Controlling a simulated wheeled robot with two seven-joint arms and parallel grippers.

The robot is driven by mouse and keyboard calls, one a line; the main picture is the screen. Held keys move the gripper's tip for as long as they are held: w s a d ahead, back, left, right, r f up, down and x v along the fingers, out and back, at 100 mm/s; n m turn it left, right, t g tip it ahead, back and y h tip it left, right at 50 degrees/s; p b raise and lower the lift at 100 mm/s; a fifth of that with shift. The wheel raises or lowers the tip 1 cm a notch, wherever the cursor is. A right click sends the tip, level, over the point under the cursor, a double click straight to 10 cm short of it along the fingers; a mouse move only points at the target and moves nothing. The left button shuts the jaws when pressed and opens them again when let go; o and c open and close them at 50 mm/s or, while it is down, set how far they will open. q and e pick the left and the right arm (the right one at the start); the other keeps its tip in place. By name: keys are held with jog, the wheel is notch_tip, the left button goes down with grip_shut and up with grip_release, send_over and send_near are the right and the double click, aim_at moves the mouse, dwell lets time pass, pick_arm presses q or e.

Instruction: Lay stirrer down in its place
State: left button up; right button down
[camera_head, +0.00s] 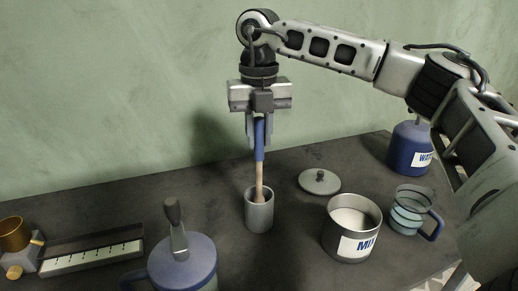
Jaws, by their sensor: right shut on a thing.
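The stirrer (259,150) has a blue upper handle and a pale wooden lower shaft. It stands nearly upright, with its lower end inside a grey cylindrical holder (260,214) on the dark table. My right gripper (257,133) points down from above and is shut on the top of the blue handle. The tip of the stirrer is inside the holder, so I cannot tell if it touches the bottom. My left gripper is not in view.
A pot marked MIX (351,243), a lid (319,181), a banded glass mug (408,210) and a blue water container (408,150) stand to the right. A blue lidded jug (184,262) is at front left, beside a scale-marked tray (92,257) and a brass cup (14,235).

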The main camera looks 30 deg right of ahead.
aim_at(259, 159)
jog(key=shift+f, duration=1.65)
jog(key=c, duration=1.3)
grip_release()
notch_tip(259, 159, up, 16)
jog(key=shift+w+d+r+p, duration=0.1)
jog(key=shift+w+d+p, duration=0.05)
jog(key=shift+p, duration=0.35)
